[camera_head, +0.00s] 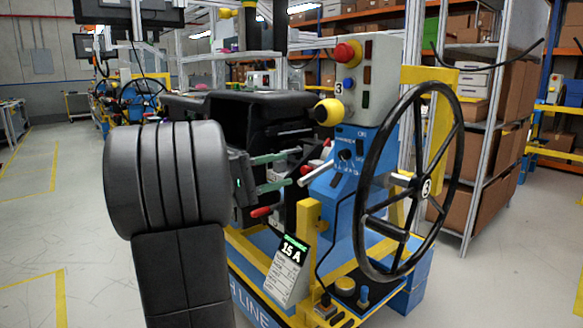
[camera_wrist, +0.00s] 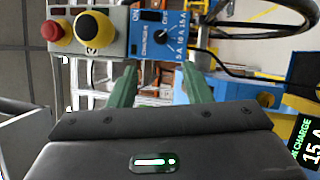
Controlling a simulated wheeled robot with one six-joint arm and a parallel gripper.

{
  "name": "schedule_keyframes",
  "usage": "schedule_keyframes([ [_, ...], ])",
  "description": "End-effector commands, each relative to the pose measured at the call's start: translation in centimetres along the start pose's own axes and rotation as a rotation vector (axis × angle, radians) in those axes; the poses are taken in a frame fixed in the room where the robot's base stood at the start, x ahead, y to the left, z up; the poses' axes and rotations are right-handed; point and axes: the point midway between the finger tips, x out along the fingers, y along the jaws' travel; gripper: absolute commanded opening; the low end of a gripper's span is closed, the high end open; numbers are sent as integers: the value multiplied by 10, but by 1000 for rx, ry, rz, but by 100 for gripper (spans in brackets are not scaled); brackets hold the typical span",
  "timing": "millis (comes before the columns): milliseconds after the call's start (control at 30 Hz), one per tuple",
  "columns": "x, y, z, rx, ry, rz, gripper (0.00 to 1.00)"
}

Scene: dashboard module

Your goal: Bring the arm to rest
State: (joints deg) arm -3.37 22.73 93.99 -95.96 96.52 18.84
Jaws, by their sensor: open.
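My gripper (camera_head: 272,172) shows in the head view with two green fingers pointing right toward the dashboard module. The fingers are apart, and nothing shows between them. In the wrist view my gripper (camera_wrist: 162,85) has its green fingers spread, with the blue charger panel (camera_wrist: 168,38) beyond them. The blue panel also shows in the head view (camera_head: 350,140), with a dark knob (camera_head: 345,155) on its face. My arm's dark links fill the left foreground of the head view.
A black steering wheel (camera_head: 364,203) stands right of the panel. A grey box (camera_head: 372,85) carries a red button (camera_head: 347,53); a yellow knob (camera_head: 328,112) sits beside it. Levers with red grips (camera_head: 262,212) are near my fingers. Floor at left is clear.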

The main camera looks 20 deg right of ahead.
Motion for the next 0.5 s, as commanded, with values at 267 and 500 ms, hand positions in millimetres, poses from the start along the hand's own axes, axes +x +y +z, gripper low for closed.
schedule_keyframes([
  [267, -3, 0, 0, 0, 0, 0, 45],
  [500, 2, 0, 0, 0, -2, 0, 45],
])
